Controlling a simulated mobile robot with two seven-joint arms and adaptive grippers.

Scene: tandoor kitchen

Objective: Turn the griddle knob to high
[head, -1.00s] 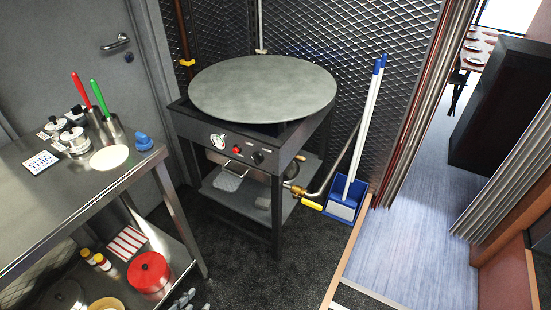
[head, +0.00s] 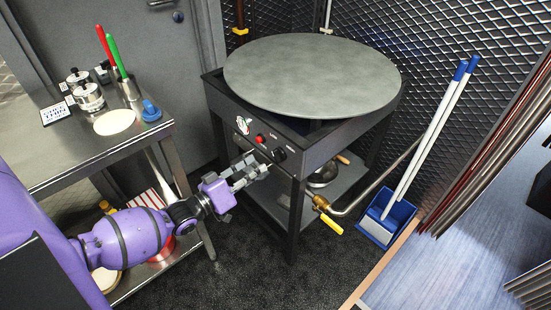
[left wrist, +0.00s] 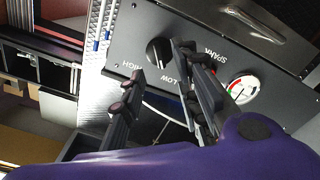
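The griddle (head: 310,75) is a round grey plate on a dark square stand. Its black knob (head: 280,154) is on the front panel, right of a red button (head: 261,138). In the left wrist view the knob (left wrist: 158,50) lies between the HIGH and LOW labels; its exact setting is too small to read surely. My left gripper (head: 258,168) points at the panel from the left, just short of the knob. In the left wrist view its fingers (left wrist: 160,68) are apart, with the knob showing beyond the gap, and nothing is held. My right gripper is not in view.
A steel table (head: 75,150) with jars and utensils stands at left. A gas pipe with a yellow handle (head: 333,225) sticks out right of the stand. A blue dustpan (head: 386,222) with white handles leans at the mesh wall. Dark floor is clear in front.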

